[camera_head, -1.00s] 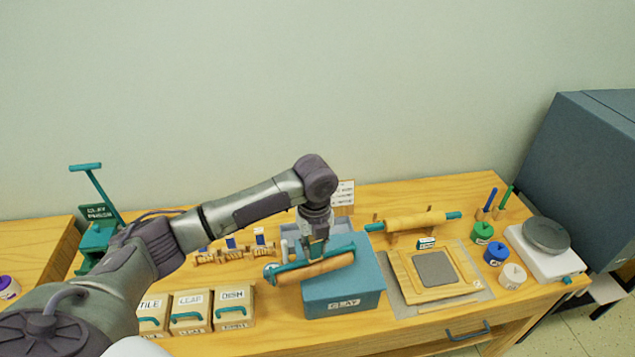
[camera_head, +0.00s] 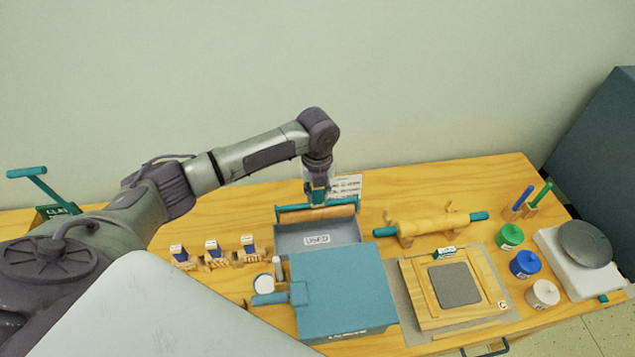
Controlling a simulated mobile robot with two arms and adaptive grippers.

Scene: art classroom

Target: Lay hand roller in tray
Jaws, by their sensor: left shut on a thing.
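My left gripper (camera_head: 317,198) is shut on the hand roller (camera_head: 322,214), a tan cylinder with a teal handle frame. The roller lies level, left to right, over the back part of the grey tray (camera_head: 347,239) labelled "USED". I cannot tell whether the roller touches the tray or hangs just above it. The gripper points down, and its fingertips are partly lost against the teal handle. My right gripper is not in view.
A blue box (camera_head: 345,290) stands right in front of the tray. A rolling pin (camera_head: 425,226) on its stand is to the right, with a wooden board (camera_head: 425,300) before it. Small wooden holders (camera_head: 215,258) stand left. A card (camera_head: 345,187) stands behind the tray.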

